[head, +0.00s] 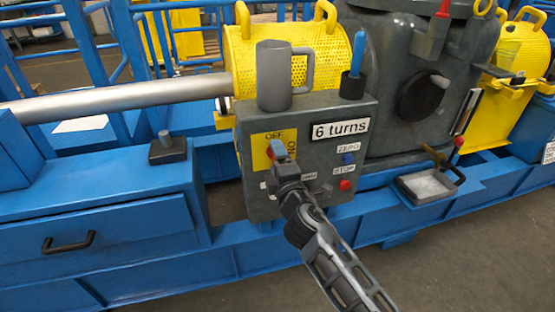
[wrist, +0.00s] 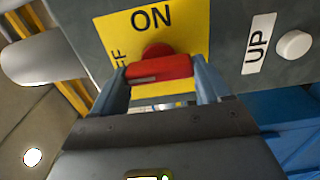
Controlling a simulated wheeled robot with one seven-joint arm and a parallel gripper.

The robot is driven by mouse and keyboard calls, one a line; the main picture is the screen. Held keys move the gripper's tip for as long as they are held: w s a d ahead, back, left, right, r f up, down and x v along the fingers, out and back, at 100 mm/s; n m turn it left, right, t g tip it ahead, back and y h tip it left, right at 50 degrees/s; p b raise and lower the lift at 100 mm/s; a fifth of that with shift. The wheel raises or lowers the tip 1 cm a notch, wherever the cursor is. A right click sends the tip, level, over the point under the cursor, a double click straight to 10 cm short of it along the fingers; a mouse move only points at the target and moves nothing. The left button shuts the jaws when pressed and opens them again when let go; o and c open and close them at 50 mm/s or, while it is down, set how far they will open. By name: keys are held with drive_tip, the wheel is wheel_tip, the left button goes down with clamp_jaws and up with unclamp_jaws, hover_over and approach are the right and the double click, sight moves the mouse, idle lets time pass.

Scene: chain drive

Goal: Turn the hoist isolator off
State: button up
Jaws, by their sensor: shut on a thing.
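The hoist isolator is a red handle (wrist: 160,68) on a yellow plate (wrist: 115,35) marked ON and OFF. In the wrist view ON is above the handle and OFF, partly hidden, is at the left. In the head view the plate (head: 262,152) is on the grey control box (head: 310,212), with OFF along its top and ON down its right side. My gripper (head: 277,152) is at the plate, its blue fingers shut on the two sides of the red handle, which also shows between them in the wrist view (wrist: 162,85). Which mark the handle points to cannot be told.
An UP button (wrist: 294,45) is near the right finger. ZERO (head: 348,158) and STOP (head: 345,185) buttons sit right of my gripper. A grey mug (head: 273,80) stands on the box. A tray (head: 430,187) is at the right. Floor in front is clear.

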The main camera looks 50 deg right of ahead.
drive_tip(key=shift+w+r, duration=0.15)
idle(0.3)
drive_tip(key=o, duration=1)
drive_tip(key=shift+b+v, duration=0.65)
drive_tip(key=shift+v, duration=3.25)
